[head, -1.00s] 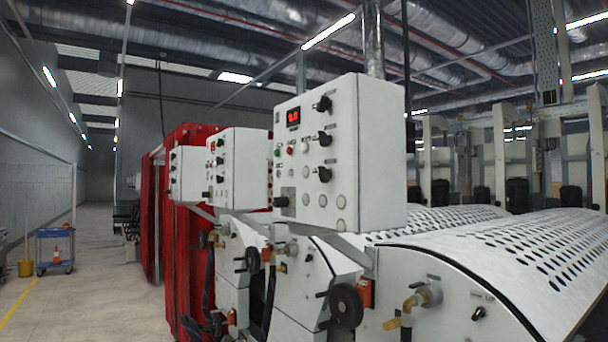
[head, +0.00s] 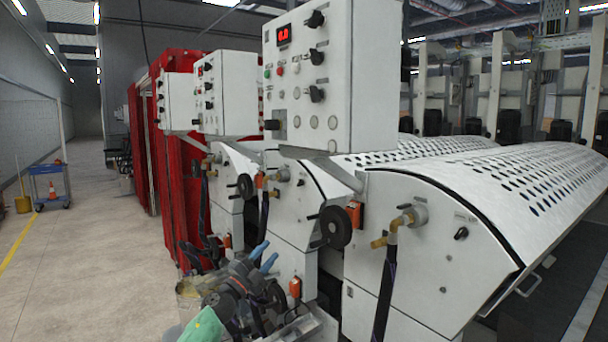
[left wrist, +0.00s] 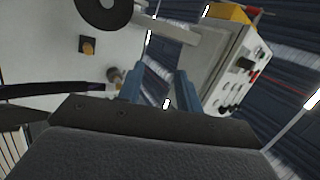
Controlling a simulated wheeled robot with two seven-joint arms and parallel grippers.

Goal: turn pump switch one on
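A white control box (head: 309,80) stands on the nearest machine in the head view, with a red display (head: 284,36), several black knobs (head: 316,57) and small buttons. I cannot tell which control is pump switch one. In the left wrist view the open fingers (left wrist: 158,88) point toward a control box (left wrist: 238,68) at the upper right. My right gripper is not in view.
A black handwheel (head: 336,227) and a brass pipe fitting (head: 396,226) stick out of the machine front. Two more control boxes (head: 229,93) stand behind. Red curtains (head: 178,150) hang further back.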

